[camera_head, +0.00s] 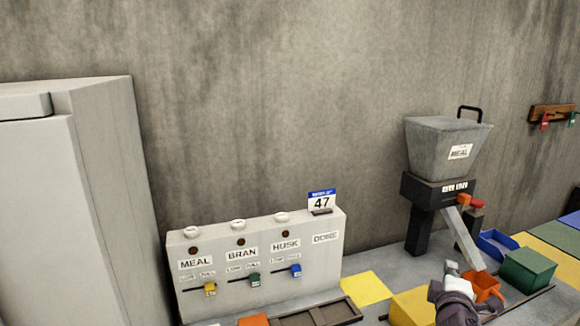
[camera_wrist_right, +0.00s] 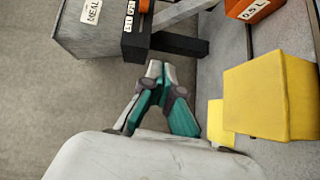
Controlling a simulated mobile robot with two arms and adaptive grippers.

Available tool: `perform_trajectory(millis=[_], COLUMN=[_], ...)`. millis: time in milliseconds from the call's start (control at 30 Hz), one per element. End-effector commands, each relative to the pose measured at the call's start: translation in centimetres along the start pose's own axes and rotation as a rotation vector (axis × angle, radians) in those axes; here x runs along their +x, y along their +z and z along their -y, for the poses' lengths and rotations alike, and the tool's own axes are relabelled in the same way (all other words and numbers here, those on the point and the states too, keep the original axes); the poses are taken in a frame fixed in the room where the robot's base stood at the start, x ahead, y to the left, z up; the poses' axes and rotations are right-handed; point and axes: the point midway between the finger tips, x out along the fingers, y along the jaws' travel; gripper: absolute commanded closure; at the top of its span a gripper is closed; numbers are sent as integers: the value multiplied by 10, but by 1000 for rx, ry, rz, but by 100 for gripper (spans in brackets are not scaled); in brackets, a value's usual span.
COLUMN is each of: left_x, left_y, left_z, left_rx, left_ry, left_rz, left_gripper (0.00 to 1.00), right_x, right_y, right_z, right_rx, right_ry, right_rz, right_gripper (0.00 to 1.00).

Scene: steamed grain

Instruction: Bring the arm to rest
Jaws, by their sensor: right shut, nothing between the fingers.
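My right gripper (camera_head: 452,268) is at the lower right of the head view, in front of the chute of the meal hopper and just left of an orange container (camera_head: 487,285). In the wrist view the right gripper (camera_wrist_right: 156,68) has its fingertips together with nothing between them. It appears clear of the things around it. My left gripper is not in view.
The grey MEAL hopper (camera_head: 447,140) stands behind, with its sloping chute (camera_head: 464,238). A yellow box (camera_head: 412,308), a green box (camera_head: 527,269) and a blue tray (camera_head: 497,243) are close by. The MEAL/BRAN/HUSK panel (camera_head: 262,275) stands left. The wall is bare above.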

Motion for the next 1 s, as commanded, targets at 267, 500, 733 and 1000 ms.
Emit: perform_trajectory(millis=[267, 500, 733, 1000], left_x=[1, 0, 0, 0], left_y=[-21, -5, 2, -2], left_z=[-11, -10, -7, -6], left_rx=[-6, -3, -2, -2], left_ry=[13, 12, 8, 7], left_rz=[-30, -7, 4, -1], left_gripper=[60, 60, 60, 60], right_x=[-43, -119, -229, -315], right_y=[1, 8, 21, 32], right_z=[68, 151, 221, 249], right_rx=[162, 383, 627, 781], right_ry=[-189, -465, -789, -1013], right_rz=[15, 87, 243, 398], right_gripper=[100, 100, 100, 100])
